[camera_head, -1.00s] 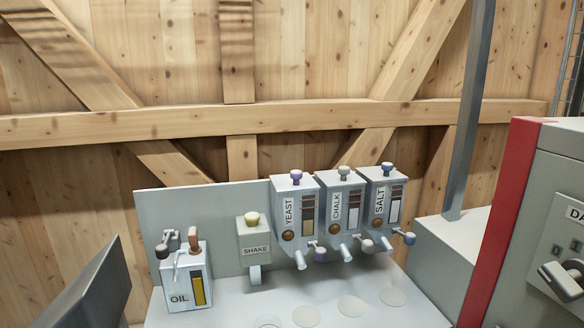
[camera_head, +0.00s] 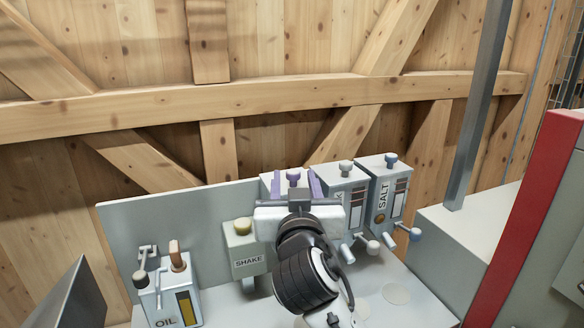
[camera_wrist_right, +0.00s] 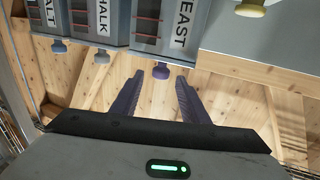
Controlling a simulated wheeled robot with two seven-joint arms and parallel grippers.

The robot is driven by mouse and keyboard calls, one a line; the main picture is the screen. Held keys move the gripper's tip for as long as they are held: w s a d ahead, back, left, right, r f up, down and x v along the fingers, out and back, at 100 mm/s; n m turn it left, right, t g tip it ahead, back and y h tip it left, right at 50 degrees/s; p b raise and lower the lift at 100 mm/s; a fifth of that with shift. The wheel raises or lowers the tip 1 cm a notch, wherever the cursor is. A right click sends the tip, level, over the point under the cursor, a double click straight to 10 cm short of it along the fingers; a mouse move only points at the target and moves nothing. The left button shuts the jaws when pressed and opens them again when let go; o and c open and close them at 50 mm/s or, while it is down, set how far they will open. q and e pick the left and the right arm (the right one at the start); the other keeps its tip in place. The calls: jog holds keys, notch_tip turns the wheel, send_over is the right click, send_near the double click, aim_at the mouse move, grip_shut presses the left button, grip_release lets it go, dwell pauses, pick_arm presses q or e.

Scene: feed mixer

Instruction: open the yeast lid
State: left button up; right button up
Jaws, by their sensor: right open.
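The yeast dispenser is a grey box, mostly hidden behind my right gripper in the head view. It shows upside down in the right wrist view (camera_wrist_right: 150,32) with its label readable. The purple knob (camera_head: 293,175) on its lid shows between the two purple fingers of my right gripper (camera_head: 295,182). In the right wrist view the knob (camera_wrist_right: 161,71) lies between the open fingertips, with gaps on both sides. Whether the fingers are level with the knob in depth I cannot tell. My left gripper is not in view.
The chalk dispenser (camera_head: 346,185) and salt dispenser (camera_head: 384,190) stand close on the right, with knobs on top and side handles. The shake box (camera_head: 240,245) and oil container (camera_head: 180,295) stand left. A grey back panel (camera_head: 150,220) and wooden wall lie behind.

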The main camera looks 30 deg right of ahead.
aim_at(294, 175)
jog(key=x, duration=0.2)
jog(key=shift+w+d+r, duration=0.1)
jog(key=shift+w+d, duration=0.05)
jog(key=shift+w, duration=0.15)
jog(key=shift+w+d, duration=0.2)
jog(key=shift+w, duration=0.1)
jog(key=shift+w+d, duration=0.1)
jog(key=shift+w, duration=0.15)
jog(key=c, duration=0.9)
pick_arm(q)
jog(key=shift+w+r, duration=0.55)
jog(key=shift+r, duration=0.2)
pick_arm(e)
grip_shut()
